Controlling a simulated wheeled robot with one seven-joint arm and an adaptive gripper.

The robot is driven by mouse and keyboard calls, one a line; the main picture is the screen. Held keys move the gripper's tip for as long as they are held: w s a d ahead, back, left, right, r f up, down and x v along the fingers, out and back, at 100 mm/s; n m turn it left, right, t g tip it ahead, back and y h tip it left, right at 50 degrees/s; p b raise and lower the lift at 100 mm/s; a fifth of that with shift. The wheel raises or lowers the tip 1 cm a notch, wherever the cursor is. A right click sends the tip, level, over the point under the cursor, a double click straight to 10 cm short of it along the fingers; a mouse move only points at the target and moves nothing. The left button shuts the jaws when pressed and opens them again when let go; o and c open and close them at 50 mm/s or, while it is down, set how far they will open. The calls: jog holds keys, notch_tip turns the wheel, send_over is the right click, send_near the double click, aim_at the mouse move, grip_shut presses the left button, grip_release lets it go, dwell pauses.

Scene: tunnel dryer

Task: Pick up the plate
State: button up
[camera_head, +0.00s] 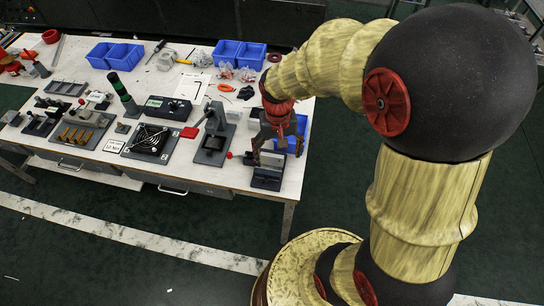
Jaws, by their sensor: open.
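My gripper (277,150) hangs fingers down over the right end of the white workbench. Its two dark fingers are spread apart and nothing shows held between them. Directly below and partly behind the fingers is a dark grey fixture (267,183) near the bench's front right corner. A lighter grey flat piece (271,160) stands in or on this fixture, partly covered by my gripper. It may be the plate, but I cannot tell for sure. I cannot tell whether the fingers touch it.
A lever press (211,148) stands just left of my gripper, with a red knob between them. A blue bin (302,122) is close behind on the right.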

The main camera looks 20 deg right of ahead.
aim_at(272, 155)
jog(key=shift+o, duration=0.2)
jog(key=shift+m, duration=0.9)
jog(key=w+f, duration=0.2)
jog(key=f, duration=0.1)
jog(key=w+f, duration=0.1)
jog(key=shift+w+d+f, duration=0.3)
jog(key=shift+m, duration=0.9)
jog(key=w, duration=0.4)
jog(key=shift+w+d, duration=0.2)
jog(key=shift+s+t, duration=0.1)
jog(key=shift+t, duration=0.2)
jog(key=shift+f+m, duration=0.15)
jog(key=shift+m, duration=0.15)
jog(key=f+b, duration=0.1)
jog(key=f, duration=0.2)
jog(key=f+b, duration=0.1)
jog(key=f, duration=0.3)
jog(key=shift+s+d+f+b, duration=0.1)
jog(key=shift+d+f+b, duration=0.1)
jog(key=shift+b, duration=0.15)
jog(key=c, duration=1.4)
